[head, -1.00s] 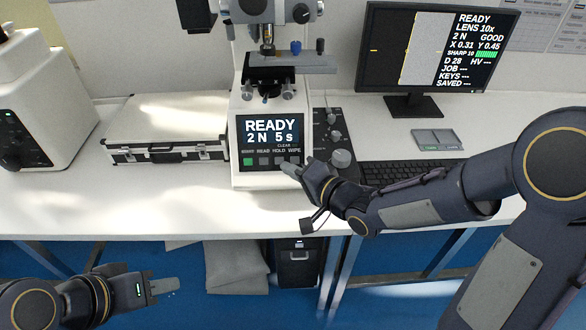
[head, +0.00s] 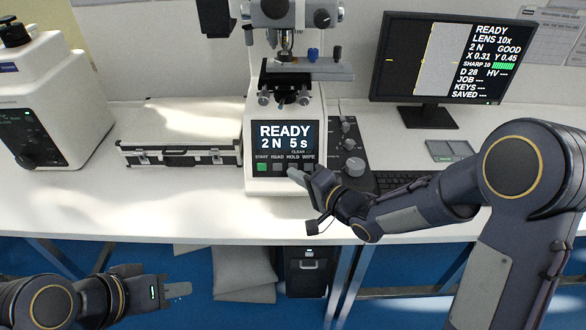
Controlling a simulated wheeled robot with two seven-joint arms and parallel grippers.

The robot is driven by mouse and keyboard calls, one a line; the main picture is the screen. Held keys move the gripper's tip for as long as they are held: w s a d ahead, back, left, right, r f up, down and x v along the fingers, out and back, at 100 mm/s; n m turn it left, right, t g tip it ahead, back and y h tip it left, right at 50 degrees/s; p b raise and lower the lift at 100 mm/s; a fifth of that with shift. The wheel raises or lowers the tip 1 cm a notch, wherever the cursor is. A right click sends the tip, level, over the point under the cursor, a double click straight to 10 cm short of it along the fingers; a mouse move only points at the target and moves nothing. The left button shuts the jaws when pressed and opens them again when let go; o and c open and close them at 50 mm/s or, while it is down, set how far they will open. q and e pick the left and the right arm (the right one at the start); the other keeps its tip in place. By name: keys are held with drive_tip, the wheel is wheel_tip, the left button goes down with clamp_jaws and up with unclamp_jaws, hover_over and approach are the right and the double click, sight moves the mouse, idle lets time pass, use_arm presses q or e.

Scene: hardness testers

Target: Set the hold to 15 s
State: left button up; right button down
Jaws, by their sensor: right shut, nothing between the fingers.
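The hardness tester (head: 258,187) stands on the white bench in the middle. Its screen (head: 285,136) reads READY, 2 N, 5 s. Under the screen is a row of keys labelled START, READ, HOLD and WIPE; the START key (head: 262,167) is green and the READ key (head: 278,168) is grey. My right gripper (head: 294,172) is shut and empty, its tip right in front of the HOLD key, covering it and part of the WIPE key. I cannot tell whether it touches. My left gripper (head: 178,290) is low at the left, below the bench edge, away from the tester; its fingers look close together.
A monitor (head: 428,113) reads READY, HV ---. A knob panel (head: 362,185) and keyboard (head: 400,181) lie right of the tester. A silver case (head: 180,152) and another white machine (head: 60,110) stand left. The bench front between them is clear.

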drive_tip(key=shift+w+f+b, duration=0.3)
drive_tip(key=shift+w+f, duration=0.25)
drive_tip(key=shift+w, duration=0.4)
drive_tip(key=shift+w+f+b, duration=0.25)
drive_tip(key=shift+w+f, duration=0.3)
drive_tip(key=shift+w, duration=0.35)
idle(0.6)
drive_tip(key=shift+w+f, duration=0.25)
drive_tip(key=shift+w, duration=0.1)
drive_tip(key=shift+w+f, duration=0.15)
drive_tip(key=shift+w, duration=0.1)
idle(0.6)
idle(0.3)
drive_tip(key=shift+s+r, duration=0.4)
drive_tip(key=shift+s, duration=0.2)
drive_tip(key=s+r, duration=0.1)
drive_tip(key=s, duration=0.2)
drive_tip(key=s+r, duration=0.1)
drive_tip(key=shift+s+r, duration=0.15)
drive_tip(key=shift+r, duration=0.15)
